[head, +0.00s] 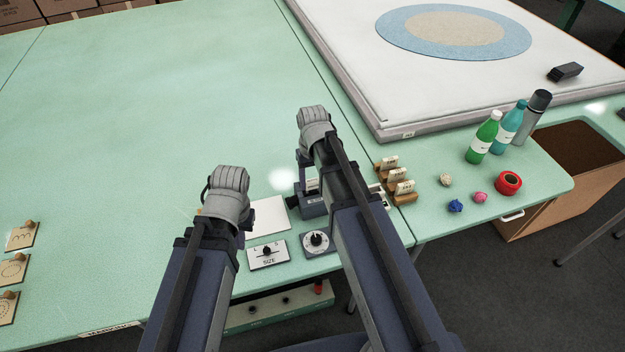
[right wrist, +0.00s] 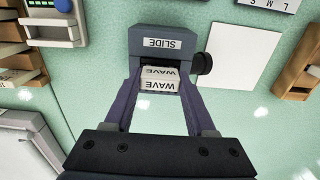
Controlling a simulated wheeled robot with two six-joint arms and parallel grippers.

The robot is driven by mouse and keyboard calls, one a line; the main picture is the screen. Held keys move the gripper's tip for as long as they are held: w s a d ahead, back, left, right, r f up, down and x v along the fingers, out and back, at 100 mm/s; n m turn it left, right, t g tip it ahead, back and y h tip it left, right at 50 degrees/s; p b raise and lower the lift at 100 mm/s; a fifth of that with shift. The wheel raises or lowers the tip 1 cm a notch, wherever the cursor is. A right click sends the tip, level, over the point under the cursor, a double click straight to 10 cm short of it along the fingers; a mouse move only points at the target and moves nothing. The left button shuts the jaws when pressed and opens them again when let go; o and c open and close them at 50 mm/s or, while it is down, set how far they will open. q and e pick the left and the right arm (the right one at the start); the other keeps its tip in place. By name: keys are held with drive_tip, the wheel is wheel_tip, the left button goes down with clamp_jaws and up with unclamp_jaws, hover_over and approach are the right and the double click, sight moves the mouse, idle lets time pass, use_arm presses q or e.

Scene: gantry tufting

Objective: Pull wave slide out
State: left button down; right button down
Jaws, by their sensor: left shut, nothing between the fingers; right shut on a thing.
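The wave slide (right wrist: 160,85) is a small white block marked WAVE. In the right wrist view it sits at the mouth of the dark blue-grey holder marked SLIDE (right wrist: 150,45); how deep it goes into the slot I cannot tell. My right gripper (right wrist: 160,80) is shut on the slide, one finger at each side. In the head view the holder (head: 313,206) is partly behind my right arm, and the slide is not clear there. My left gripper (head: 225,205) is shut and empty over the table, left of the holder, its fingertips mostly hidden.
A white sheet (head: 268,217), a SIZE panel (head: 267,253) and a dial box (head: 317,242) are close by. Wooden card stands (head: 400,188), bottles (head: 483,137) and yarn balls are to the right.

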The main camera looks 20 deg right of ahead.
drive_tip(key=shift+r+p, duration=1.3)
drive_tip(key=shift+r, duration=0.1)
drive_tip(key=shift+r, duration=0.15)
